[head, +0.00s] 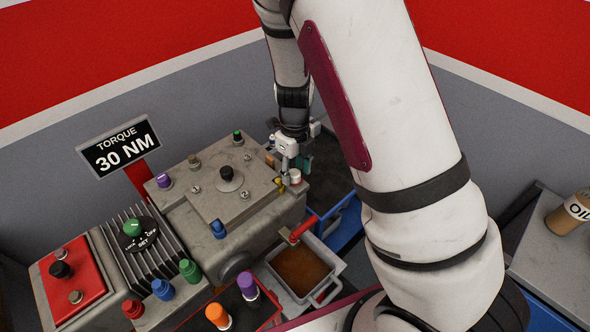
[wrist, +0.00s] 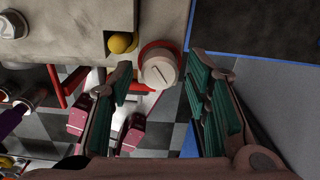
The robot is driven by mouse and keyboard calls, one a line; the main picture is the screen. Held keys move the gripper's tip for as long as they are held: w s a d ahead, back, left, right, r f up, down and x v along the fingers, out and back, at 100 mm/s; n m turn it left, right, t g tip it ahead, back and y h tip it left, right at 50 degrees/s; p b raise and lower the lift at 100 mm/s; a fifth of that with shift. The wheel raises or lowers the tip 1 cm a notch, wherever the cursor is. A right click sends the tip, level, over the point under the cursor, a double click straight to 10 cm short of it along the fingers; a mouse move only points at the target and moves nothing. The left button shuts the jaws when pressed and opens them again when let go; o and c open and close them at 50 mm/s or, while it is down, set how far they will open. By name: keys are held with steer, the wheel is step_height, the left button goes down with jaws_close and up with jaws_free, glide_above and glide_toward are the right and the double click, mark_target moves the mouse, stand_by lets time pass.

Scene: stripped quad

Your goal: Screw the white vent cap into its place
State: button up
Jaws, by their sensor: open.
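The white vent cap (wrist: 158,69) is round, with a dark slot line on its face. It shows in the wrist view at the edge of the grey metal housing (wrist: 70,25), with a red ring partly around it. In the head view the cap (head: 295,176) is small, at the housing's right end. My gripper (wrist: 160,75) is open, its green-padded fingers on either side of the cap with gaps between. In the head view my gripper (head: 296,160) is just above the cap and partly hides that corner. I cannot tell how deep the cap sits.
A yellow knob (wrist: 122,43) sits close left of the cap in the wrist view. A red-handled valve (head: 304,228) and a tray of brown liquid (head: 300,271) are below. A torque sign (head: 120,147) reads 30 NM. Several coloured caps stand at front left.

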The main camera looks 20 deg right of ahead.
steer(key=n, duration=1.1)
steer(key=shift+w+n+p, duration=0.1)
steer(key=shift+n+p, duration=0.2)
steer(key=shift+p, duration=0.1)
jaws_close()
steer(key=shift+m, duration=1.1)
steer(key=shift+m+p, duration=0.35)
steer(key=shift+m, duration=0.65)
steer(key=shift+m, duration=1.1)
